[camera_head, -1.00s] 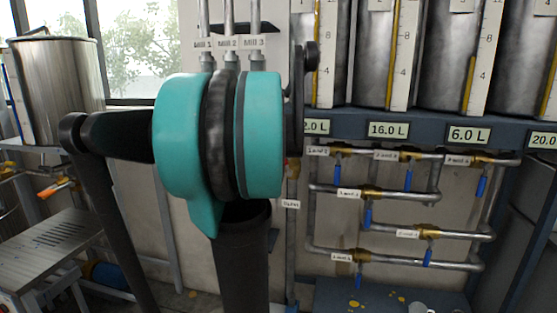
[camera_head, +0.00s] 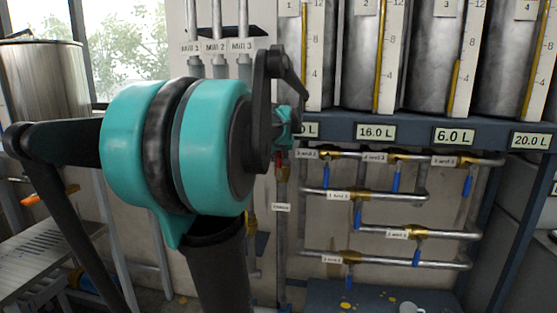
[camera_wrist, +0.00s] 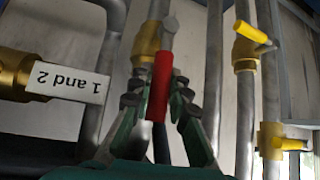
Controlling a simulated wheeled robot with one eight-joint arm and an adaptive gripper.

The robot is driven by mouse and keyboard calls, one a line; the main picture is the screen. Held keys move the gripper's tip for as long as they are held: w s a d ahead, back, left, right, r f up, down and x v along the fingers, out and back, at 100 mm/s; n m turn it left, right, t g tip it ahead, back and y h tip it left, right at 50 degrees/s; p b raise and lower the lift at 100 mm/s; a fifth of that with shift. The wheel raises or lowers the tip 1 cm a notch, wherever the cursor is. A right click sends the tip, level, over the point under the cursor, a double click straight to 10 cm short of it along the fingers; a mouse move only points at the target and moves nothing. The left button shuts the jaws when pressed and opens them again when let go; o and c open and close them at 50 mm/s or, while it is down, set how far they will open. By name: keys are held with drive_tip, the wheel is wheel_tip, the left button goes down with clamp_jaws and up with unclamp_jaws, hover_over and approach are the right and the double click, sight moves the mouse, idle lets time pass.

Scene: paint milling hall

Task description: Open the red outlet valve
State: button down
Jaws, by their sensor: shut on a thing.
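The red handle (camera_wrist: 159,88) of the outlet valve points towards my wrist camera, below a brass body (camera_wrist: 147,42) on a vertical pipe. My gripper (camera_wrist: 156,95) is shut on this red handle, one dark-padded finger on each side. In the head view my gripper (camera_head: 288,130) is mostly hidden behind my arm. A small patch of the red valve (camera_head: 282,158) shows just below it. A white label (camera_head: 282,208), too small to read surely, sits lower on that pipe.
A pipe with a "1 and 2" label (camera_wrist: 68,82) lies close left of my gripper. Yellow-handled valves (camera_wrist: 252,33) stand on a pipe to the right. Several blue-handled valves (camera_head: 395,178) sit on pipes under the tanks. A steel table (camera_head: 40,245) stands left.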

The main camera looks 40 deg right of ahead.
drive_tip(key=shift+f, duration=0.1)
drive_tip(key=c, duration=1.4)
unclamp_jaws()
drive_tip(key=shift+c, duration=0.2)
drive_tip(key=v, duration=1.2)
